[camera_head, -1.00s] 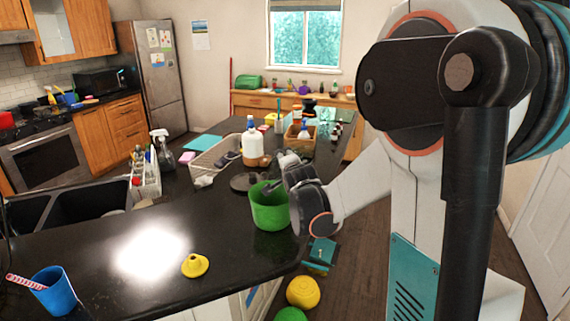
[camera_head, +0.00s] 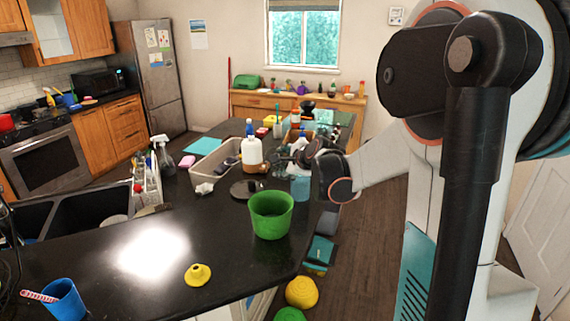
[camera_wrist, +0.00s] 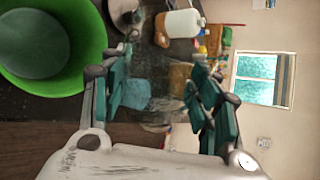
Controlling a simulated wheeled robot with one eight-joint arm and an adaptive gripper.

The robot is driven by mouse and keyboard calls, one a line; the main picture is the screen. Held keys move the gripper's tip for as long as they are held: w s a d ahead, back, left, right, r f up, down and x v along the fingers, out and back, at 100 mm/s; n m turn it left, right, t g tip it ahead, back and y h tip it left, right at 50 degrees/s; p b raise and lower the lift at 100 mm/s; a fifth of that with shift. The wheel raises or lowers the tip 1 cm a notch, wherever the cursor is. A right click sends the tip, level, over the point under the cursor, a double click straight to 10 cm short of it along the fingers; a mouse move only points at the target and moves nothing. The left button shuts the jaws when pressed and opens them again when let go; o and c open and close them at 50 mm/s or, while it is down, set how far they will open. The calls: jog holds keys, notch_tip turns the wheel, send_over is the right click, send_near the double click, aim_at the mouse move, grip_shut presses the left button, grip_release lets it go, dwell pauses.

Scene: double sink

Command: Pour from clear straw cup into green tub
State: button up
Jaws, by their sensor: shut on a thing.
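The green tub (camera_head: 271,222) stands upright on the black counter near its right edge. It fills the upper left of the wrist view (camera_wrist: 97,70). My gripper (camera_head: 297,160) is just behind and right of the tub, apart from it. A pale, see-through cup (camera_head: 300,187) shows at my gripper, which is shut on it. In the wrist view, my teal-padded fingers (camera_wrist: 160,95) stand on either side of a clear, faint shape. The cup's outline, tilt, straw and contents cannot be made out.
A white bottle (camera_head: 252,155), a grey bin (camera_head: 215,162) and a dark round lid (camera_head: 246,189) stand behind the tub. A yellow funnel (camera_head: 198,274) and a blue cup with a striped straw (camera_head: 62,300) are in front. The counter between them is clear.

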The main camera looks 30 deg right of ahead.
jog(key=shift+r+m+y, duration=0.6)
jog(key=shift+r+m, duration=0.1)
notch_tip(320, 180, up, 3)
jog(key=m+y, duration=0.1)
jog(key=m+y+p, duration=0.1)
jog(key=shift+d+f+y, duration=0.15)
jog(key=shift+f+y, duration=0.05)
jog(key=shift+y, duration=0.2)
jog(key=shift+r+m, duration=0.25)
jog(key=shift+m, duration=0.25)
notch_tip(320, 180, up, 2)
jog(key=m+y, duration=0.2)
jog(key=shift+y, duration=0.3)
jog(key=shift+r, duration=0.35)
